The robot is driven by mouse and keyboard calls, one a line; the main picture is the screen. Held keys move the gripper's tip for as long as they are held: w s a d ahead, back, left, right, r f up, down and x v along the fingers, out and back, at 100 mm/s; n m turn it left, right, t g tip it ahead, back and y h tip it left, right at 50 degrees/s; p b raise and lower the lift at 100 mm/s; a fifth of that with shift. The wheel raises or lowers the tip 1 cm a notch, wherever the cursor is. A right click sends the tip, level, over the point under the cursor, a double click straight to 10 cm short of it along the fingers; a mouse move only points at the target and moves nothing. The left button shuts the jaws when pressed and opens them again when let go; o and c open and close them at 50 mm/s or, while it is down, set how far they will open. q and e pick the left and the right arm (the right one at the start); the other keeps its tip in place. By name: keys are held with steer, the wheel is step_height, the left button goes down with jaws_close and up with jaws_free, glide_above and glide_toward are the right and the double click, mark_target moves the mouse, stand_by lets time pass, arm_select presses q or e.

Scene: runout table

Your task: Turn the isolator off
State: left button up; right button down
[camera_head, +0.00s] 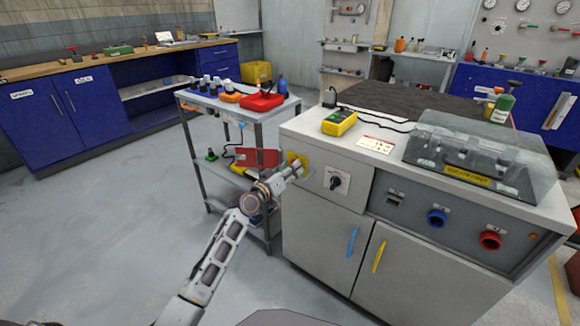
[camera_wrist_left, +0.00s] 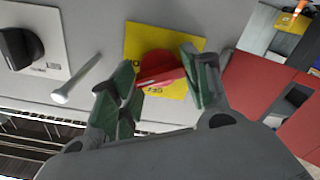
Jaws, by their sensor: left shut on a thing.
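The isolator is a red rotary knob (camera_wrist_left: 160,69) on a yellow plate (camera_wrist_left: 190,40), on the cabinet's grey front. In the left wrist view my left gripper (camera_wrist_left: 163,75) has its green-padded fingers on either side of the red knob and is shut on it. The knob's grip bar looks tilted in that view. In the head view my left gripper (camera_head: 293,170) reaches the yellow plate (camera_head: 304,160) at the cabinet's left end and hides most of the knob. My right gripper is not in view.
A black rotary switch (camera_head: 336,183) on a white plate sits right of the isolator. In the left wrist view a pale rod (camera_wrist_left: 75,80) sticks out between them. A grey trolley (camera_head: 195,155) with a red box (camera_head: 262,102) stands close left. Open floor lies at the left.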

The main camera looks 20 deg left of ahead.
arm_select(q)
steer(key=shift+r+n+p, duration=0.1)
steer(key=shift+n+p, duration=2.45)
steer(key=shift+n, duration=3.65)
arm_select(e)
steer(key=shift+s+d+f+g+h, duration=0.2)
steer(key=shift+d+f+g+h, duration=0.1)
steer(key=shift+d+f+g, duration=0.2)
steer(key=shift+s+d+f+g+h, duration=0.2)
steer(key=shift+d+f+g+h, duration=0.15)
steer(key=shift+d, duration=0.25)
arm_select(q)
steer(key=o, duration=1)
steer(key=shift+a, duration=0.1)
steer(key=shift+o, duration=0.3)
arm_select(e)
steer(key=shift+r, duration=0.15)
arm_select(q)
steer(key=shift+s, duration=0.1)
